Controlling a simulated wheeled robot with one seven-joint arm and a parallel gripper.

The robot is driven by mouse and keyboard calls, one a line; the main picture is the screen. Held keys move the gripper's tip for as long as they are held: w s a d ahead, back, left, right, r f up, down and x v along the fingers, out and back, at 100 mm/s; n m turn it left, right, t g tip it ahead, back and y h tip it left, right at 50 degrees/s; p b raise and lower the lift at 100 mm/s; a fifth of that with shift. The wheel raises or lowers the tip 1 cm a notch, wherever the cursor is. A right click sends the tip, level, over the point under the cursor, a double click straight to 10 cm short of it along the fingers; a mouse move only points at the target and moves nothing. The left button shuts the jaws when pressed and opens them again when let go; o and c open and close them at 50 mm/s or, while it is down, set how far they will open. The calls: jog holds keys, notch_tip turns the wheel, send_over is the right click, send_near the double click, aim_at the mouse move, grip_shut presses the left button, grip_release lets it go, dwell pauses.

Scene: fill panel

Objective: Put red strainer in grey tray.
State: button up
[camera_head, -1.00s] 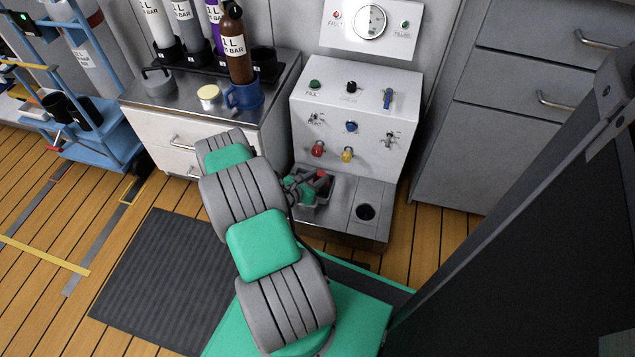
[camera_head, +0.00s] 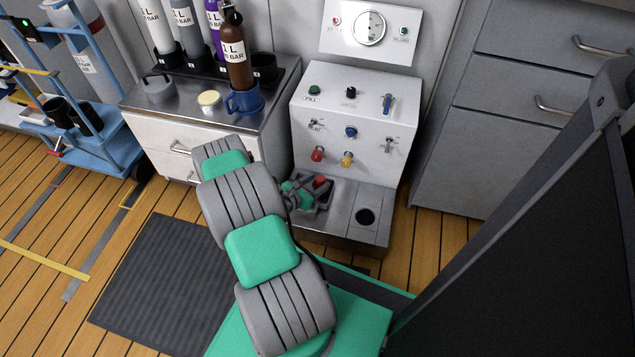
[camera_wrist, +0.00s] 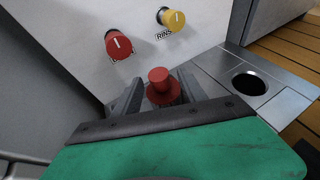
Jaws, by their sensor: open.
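The red strainer (camera_wrist: 162,88) is a small red piece with a round knob on a wider disc, upright between my fingers in the wrist view. Its red top also shows in the head view (camera_head: 320,181), at the grey tray (camera_head: 325,207) on the steel base of the white panel. My gripper (camera_head: 310,192) is open around the strainer, low over the tray. The lower part of the strainer is hidden by my gripper, so whether it rests on the tray floor cannot be seen.
The white panel (camera_head: 357,110) rises right behind the tray, with a red knob (camera_head: 317,154) and a yellow knob (camera_head: 346,159) low on its face. A round hole (camera_head: 365,216) is right of the tray. A steel-topped cabinet (camera_head: 185,105) stands left.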

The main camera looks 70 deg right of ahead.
jog(key=p+v, duration=0.4)
jog(key=v, duration=0.7)
jog(key=w+a+r+m+t+y, duration=0.3)
jog(key=w+a+r+m+y, duration=0.4)
jog(key=w+a+r+m, duration=0.65)
jog(key=s+a+r+m+t+y, duration=0.1)
jog(key=s+a+r+y, duration=0.2)
jog(key=a+r, duration=0.6)
jog(key=s+a+r+t+y, duration=0.1)
jog(key=s+a+r+y, duration=0.2)
jog(key=a+r, duration=0.6)
jog(key=a, duration=0.7)
jog(key=shift+a+r+m+b, duration=0.2)
jog(key=shift+r+m+b, duration=0.1)
jog(key=shift+r+m, duration=0.1)
jog(key=shift+c, duration=0.4)
